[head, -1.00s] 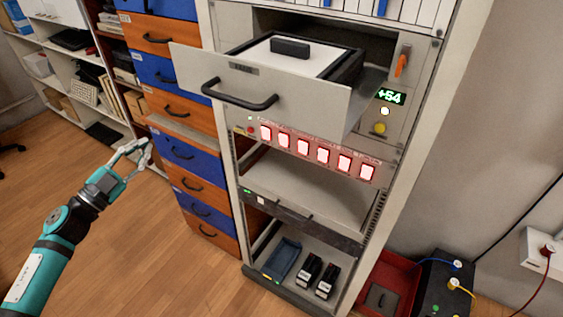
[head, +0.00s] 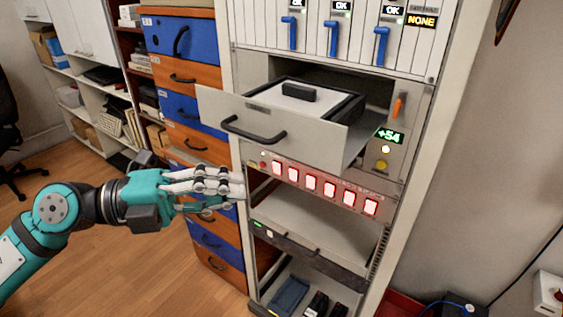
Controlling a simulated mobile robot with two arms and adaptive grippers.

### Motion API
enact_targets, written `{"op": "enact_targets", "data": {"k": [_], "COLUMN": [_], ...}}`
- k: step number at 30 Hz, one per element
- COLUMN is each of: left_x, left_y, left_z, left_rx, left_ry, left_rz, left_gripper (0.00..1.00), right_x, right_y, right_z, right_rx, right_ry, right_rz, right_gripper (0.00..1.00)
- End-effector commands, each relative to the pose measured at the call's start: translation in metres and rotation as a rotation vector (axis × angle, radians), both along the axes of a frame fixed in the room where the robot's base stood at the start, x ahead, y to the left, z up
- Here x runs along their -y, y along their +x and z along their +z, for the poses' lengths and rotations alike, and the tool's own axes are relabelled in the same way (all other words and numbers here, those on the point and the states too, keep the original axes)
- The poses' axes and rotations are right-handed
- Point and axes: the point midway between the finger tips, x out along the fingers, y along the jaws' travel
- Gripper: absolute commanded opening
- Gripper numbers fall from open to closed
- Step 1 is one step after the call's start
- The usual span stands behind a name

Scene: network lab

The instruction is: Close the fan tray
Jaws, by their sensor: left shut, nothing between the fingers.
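The fan tray (head: 212,103) is a light grey drawer pulled out of the rack, with a black curved handle (head: 253,132) on its front. Inside it sits a dark-framed unit with a white top (head: 295,98) and a black block on it. My left gripper (head: 238,188) is shut and empty, below and a little left of the tray handle, in front of the blue and orange drawers. It looks apart from the tray. My right gripper is not in view.
The rack (head: 430,130) holds blue-levered modules (head: 333,38) above the tray and red-lit switches (head: 310,183) below it. An orange lever (head: 398,106) and a "+54" display (head: 390,136) are at the tray's right. A drawer cabinet (head: 180,38) stands left of the rack.

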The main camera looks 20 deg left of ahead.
Motion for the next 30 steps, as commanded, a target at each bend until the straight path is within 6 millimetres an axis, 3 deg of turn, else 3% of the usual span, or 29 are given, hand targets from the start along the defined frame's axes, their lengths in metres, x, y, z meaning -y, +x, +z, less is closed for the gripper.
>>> {"op": "enact_targets", "data": {"k": [14,21,30], "left_x": [0.047,0.057,0.06], "left_y": [0.022,0.052,0.06], "left_z": [0.005,0.003,-0.001], "left_rx": [0.001,0.0,-0.001], "left_ry": [-0.004,-0.005,0.0], "left_rz": [-0.001,0.002,0.001], "left_gripper": [0.0,0.0,0.0], "right_x": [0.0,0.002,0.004], "right_y": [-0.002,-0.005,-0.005], "right_z": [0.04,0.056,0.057], "right_rx": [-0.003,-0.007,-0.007], "right_ry": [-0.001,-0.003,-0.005], "right_rz": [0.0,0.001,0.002], "right_gripper": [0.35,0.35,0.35]}}
